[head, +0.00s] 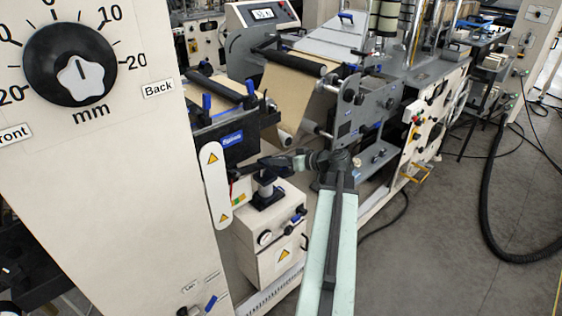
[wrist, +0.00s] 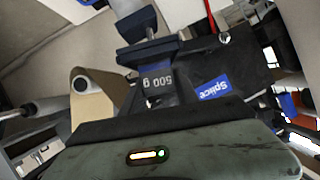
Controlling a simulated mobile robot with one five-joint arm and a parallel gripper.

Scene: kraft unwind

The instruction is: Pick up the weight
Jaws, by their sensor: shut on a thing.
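The weight (wrist: 158,84), a dark block with "500 g" printed on it upside down in the picture, sits right in front of my wrist in the wrist view. My gripper (head: 270,164) is shut on it, at the end of the green arm in the head view. There it is above a dark stand-like piece (head: 266,197) on the cream cabinet. In the head view the weight is small and mostly hidden among dark parts. I cannot tell whether the weight still touches anything below it.
A black unit with a blue label (head: 230,139) is close on the left; its "Splice" label (wrist: 213,88) shows in the wrist view. The cream cabinet (head: 275,245) is below. Brown paper web (head: 293,95) runs behind. Grey floor (head: 440,260) is open at right, crossed by a black hose (head: 487,200).

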